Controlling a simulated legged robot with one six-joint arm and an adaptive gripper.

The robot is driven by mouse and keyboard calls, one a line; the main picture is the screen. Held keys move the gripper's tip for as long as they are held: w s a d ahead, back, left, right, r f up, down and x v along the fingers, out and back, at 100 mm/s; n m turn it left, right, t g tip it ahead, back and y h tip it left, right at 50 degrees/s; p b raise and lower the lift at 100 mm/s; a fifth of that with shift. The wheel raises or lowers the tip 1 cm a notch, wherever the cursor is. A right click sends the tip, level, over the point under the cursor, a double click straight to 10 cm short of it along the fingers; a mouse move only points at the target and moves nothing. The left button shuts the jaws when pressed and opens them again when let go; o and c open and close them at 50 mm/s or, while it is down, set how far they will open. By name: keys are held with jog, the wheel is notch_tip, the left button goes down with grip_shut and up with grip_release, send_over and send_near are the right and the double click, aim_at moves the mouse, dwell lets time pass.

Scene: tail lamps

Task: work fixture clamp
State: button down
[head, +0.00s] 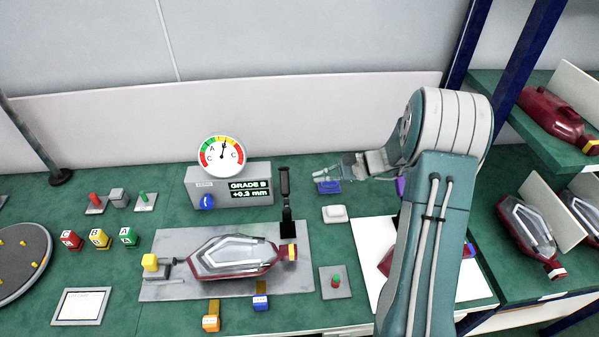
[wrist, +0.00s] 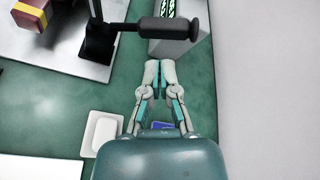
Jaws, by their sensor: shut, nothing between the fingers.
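The fixture clamp has a black upright handle (head: 285,183) on a black post at the back right of the grey fixture plate (head: 190,238). In the wrist view the clamp's black handle (wrist: 168,30) points right, towards the grey gauge box. A red tail lamp (head: 232,258) with clear inserts lies on the plate. My gripper (head: 318,175) is shut and empty, above the bench to the right of the clamp handle. In the wrist view my gripper's closed fingertips (wrist: 160,68) sit just below the handle in the picture, apart from it.
A gauge box (head: 232,172) with a dial stands behind the plate; its display reads "GRADE B +0.3 mm". A blue object (head: 328,187) and a white block (head: 335,213) lie near my gripper. Racks with lamps are at right.

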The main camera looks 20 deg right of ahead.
aim_at(285, 190)
jog(key=w+a+f+m+t, duration=0.1)
jog(key=w+a+f, duration=0.3)
jog(key=w+a, duration=0.1)
jog(key=shift+a+f, duration=0.4)
jog(key=shift+a, duration=0.4)
jog(key=shift+w, duration=0.1)
